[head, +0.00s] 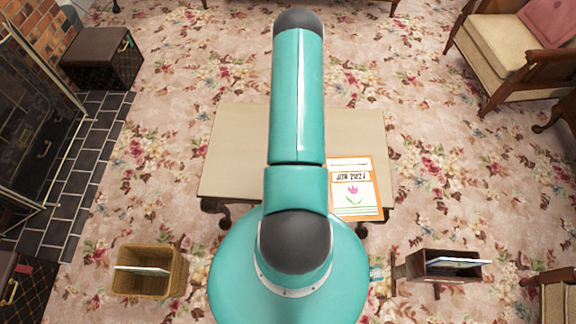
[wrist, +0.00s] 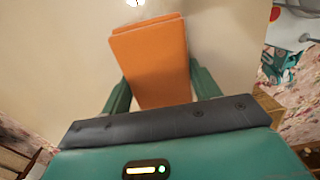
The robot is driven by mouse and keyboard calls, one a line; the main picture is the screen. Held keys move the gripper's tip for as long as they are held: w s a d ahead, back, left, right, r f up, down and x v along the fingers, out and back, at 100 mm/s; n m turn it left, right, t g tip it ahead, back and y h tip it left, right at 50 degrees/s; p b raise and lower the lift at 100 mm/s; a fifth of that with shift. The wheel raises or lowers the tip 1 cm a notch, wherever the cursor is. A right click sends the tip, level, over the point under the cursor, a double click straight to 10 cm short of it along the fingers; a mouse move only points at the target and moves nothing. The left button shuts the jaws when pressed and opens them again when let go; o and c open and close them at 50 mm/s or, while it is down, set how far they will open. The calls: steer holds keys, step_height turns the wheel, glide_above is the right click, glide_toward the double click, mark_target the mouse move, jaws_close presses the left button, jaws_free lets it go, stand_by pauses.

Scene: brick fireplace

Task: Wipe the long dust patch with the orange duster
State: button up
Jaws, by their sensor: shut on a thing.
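The orange duster (wrist: 150,58) is in the wrist view, a flat block pointing up the picture. My gripper (wrist: 160,88) is shut on it, with one teal finger on each side. Behind the duster is a plain cream surface (wrist: 55,60), which looks like the top of the low table (head: 235,140) in the head view. I cannot tell whether the duster touches it. A small whitish mark lies beyond the duster's far end, at the top edge; I cannot tell what it is. I cannot make out the long dust patch. In the head view my arm covers the table's middle and my gripper is not visible.
An orange-bordered tulip sheet (head: 355,190) lies at the table's right front. A wicker basket (head: 150,285) stands front left and a wooden rack (head: 440,268) front right. A dark box (head: 100,57) sits by the hearth, an armchair (head: 500,45) back right.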

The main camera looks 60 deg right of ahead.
steer(key=shift+s+d, duration=0.4)
steer(key=shift+s, duration=0.4)
steer(key=shift+s+d, duration=0.35)
steer(key=shift+s, duration=0.45)
steer(key=shift+s+d, duration=0.4)
steer(key=shift+s, duration=0.4)
